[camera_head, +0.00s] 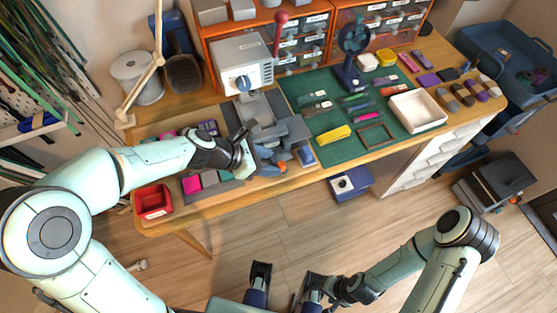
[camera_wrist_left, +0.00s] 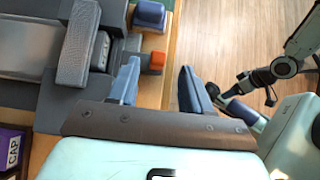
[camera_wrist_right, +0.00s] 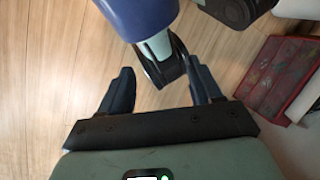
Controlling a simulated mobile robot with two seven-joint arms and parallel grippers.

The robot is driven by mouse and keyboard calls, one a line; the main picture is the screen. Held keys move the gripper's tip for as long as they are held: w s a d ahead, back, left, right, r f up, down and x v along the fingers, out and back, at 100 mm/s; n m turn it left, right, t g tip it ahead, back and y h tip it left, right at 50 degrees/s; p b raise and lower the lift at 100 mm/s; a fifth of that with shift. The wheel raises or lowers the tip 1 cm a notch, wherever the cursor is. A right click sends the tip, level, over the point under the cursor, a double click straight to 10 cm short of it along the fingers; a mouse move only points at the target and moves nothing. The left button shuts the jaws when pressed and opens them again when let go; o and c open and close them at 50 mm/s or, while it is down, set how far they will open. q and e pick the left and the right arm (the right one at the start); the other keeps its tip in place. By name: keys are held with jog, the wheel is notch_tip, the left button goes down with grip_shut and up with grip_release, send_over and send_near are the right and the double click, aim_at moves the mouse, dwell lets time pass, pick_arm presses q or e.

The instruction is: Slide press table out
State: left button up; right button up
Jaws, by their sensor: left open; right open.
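The grey press (camera_head: 240,65) with its red-knobbed lever (camera_head: 281,20) stands at the back of the workbench. Its grey press table (camera_head: 256,110) lies in front of it, and dark grey blocks show toward the bench's front edge. My left gripper (camera_head: 250,158) is beside the front of this assembly. In the left wrist view its fingers (camera_wrist_left: 158,75) are apart with nothing between them, the left finger close to the grey parts and a small orange-red piece (camera_wrist_left: 154,62). My right gripper (camera_head: 318,290) is low over the floor, open and empty (camera_wrist_right: 163,88).
A green mat (camera_head: 330,150) with tools and a white tray (camera_head: 418,110) lies right of the press. A blue block (camera_head: 305,154) sits at the front edge. A red bin (camera_head: 153,201) is at the bench's left corner. The floor in front is largely clear.

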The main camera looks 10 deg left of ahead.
pick_arm(q)
jog(key=p+v, duration=0.1)
jog(key=v, duration=0.6)
jog(key=shift+s+a+r+p, duration=0.15)
jog(key=shift+a+p, duration=0.05)
jog(key=shift+p, duration=0.15)
